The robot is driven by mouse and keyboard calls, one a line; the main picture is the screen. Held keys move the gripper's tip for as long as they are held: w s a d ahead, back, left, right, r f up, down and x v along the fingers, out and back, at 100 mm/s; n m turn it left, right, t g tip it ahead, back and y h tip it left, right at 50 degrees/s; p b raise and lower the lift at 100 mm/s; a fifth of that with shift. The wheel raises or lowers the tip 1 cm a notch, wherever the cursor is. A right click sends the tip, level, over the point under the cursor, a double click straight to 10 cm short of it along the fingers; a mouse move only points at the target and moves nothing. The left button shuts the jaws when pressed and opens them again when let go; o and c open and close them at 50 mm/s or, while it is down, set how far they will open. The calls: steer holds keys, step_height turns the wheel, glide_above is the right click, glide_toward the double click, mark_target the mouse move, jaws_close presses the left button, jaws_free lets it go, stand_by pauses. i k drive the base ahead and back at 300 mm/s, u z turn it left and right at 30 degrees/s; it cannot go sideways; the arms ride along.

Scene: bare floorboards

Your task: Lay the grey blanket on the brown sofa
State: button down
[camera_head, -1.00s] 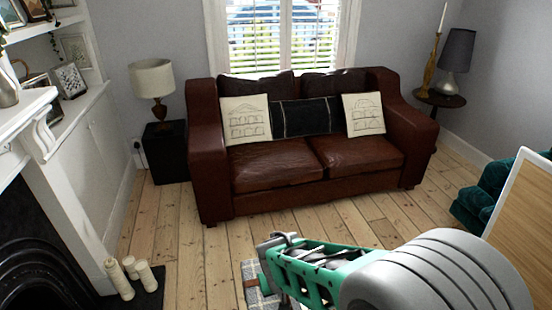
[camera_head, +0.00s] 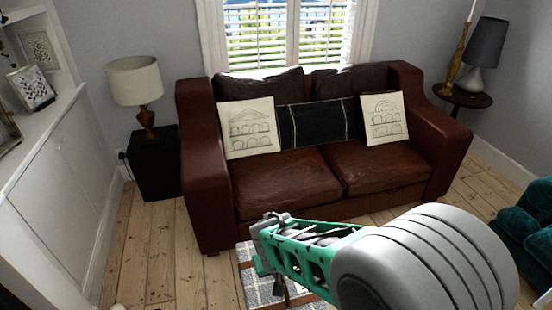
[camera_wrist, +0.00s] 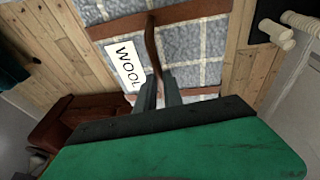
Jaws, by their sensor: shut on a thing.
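The brown leather sofa (camera_head: 285,185) stands ahead against the back wall. It carries two cream cushions with building drawings (camera_head: 249,128) and a dark middle cushion (camera_head: 317,120). The grey blanket (camera_head: 247,274) has pale check lines and brown straps, and hangs low in front of the sofa, partly hidden by my arm. In the wrist view, the blanket (camera_wrist: 195,52) shows a white "WOOL" label and a brown strap handle. My gripper (camera_wrist: 160,84) is shut on the blanket at this handle. A corner of the sofa (camera_wrist: 75,118) shows at lower left there.
A side table with a lamp (camera_head: 134,80) stands left of the sofa. A round table (camera_head: 463,97) with a dark lamp and candlestick stands at right. A teal seat (camera_head: 525,225) is at the right edge. White cabinets (camera_head: 60,190) line the left. Bare floorboards lie between.

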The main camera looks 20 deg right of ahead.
mark_target(277, 175)
steer(key=i, duration=1.35)
steer(key=u, duration=3.75)
steer(key=k, duration=2)
steer(key=z, duration=1.1)
